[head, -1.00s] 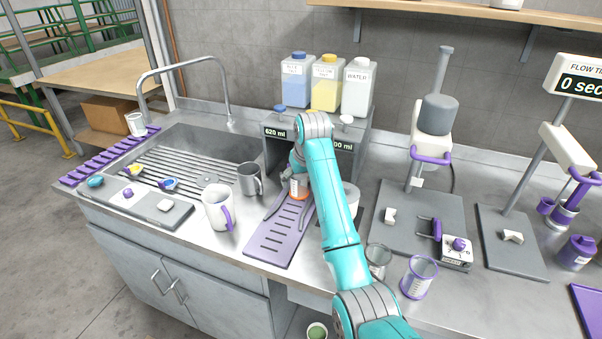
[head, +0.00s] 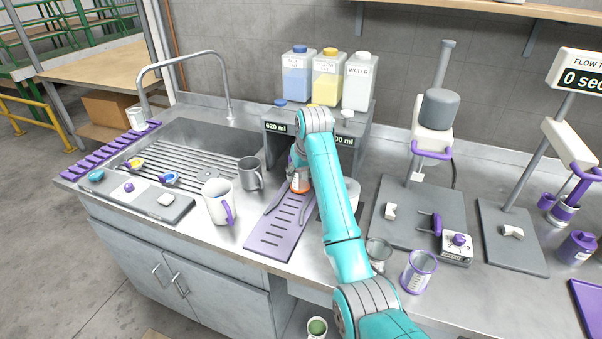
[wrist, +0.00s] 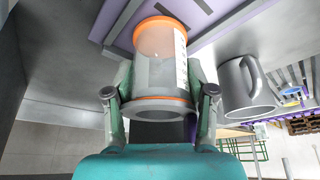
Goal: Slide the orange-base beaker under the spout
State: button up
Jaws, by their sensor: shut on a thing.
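The orange-base beaker (head: 300,185) is clear with an orange band at its base. It stands at the far end of the purple slotted tray (head: 270,240), by the front of the grey dispenser (head: 279,141). In the wrist view the beaker (wrist: 160,72) fills the gap between my fingers, showing orange bands at both ends and a white scale. My gripper (wrist: 158,85) is shut on the beaker's sides. In the head view my teal arm hides part of the beaker and dispenser. I cannot make out the spout or whether the beaker is directly under it.
A white mug (head: 217,202) and a grey mug (head: 250,174) stand left of the tray. A clear beaker (head: 379,254) and a purple-rimmed beaker (head: 418,271) stand right of my arm. Blue, yellow and water bottles (head: 327,77) sit on the dispenser.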

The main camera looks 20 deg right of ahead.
jog(key=shift+w+d+f, duration=0.1)
jog(key=shift+w+d, duration=0.25)
jog(key=shift+d, duration=0.1)
jog(key=o, duration=1.3)
jog(key=shift+d, duration=0.1)
jog(key=shift+c, duration=0.2)
jog(key=v, duration=0.7)
jog(key=shift+r, duration=0.25)
jog(key=shift+s, duration=0.15)
